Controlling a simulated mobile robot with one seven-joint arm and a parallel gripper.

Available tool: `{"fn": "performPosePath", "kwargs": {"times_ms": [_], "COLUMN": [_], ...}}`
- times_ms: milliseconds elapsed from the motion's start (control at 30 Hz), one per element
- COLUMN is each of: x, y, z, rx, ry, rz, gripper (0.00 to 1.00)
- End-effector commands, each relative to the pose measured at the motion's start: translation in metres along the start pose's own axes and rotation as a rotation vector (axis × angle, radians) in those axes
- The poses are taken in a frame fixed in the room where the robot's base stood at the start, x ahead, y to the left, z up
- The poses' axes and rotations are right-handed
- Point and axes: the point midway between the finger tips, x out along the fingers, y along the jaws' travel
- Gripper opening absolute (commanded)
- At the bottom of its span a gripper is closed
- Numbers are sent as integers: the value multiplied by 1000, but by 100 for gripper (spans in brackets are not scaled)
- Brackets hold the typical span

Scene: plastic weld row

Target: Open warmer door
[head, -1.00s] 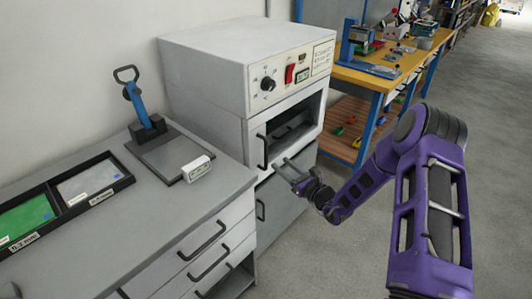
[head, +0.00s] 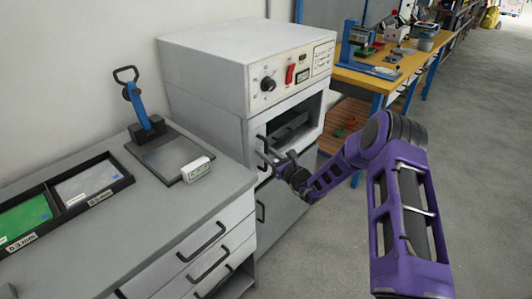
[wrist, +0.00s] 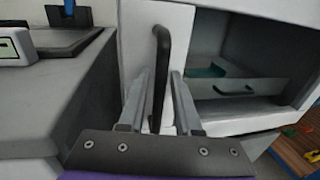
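The warmer (head: 205,70) is a white cabinet with a control panel, standing against the wall. Its dark front opening (head: 296,120) shows a tray inside. The black vertical door handle (head: 261,150) is left of that opening; it also shows in the wrist view (wrist: 161,75) on a pale door panel (wrist: 135,60). My gripper (head: 271,158) is at the handle. In the wrist view my gripper (wrist: 159,78) is open, with one finger on each side of the handle. I cannot tell whether the fingers touch it, or whether the opening is bare or behind a clear window.
A grey counter (head: 140,215) with drawers stands left of the warmer. It carries a blue lever tool (head: 140,108), a small white gauge (head: 197,168) and a black sample tray (head: 122,182). A yellow bench (head: 365,78) is behind to the right. The floor at right is open.

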Motion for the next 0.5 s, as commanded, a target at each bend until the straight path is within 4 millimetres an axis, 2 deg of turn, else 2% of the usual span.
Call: {"fn": "performPosePath", "kwargs": {"times_ms": [33,167,500], "x": [0,0,0], "y": [0,0,0], "z": [0,0,0], "rx": [0,0,0], "ry": [0,0,0], "rz": [0,0,0], "gripper": [22,0,0]}}
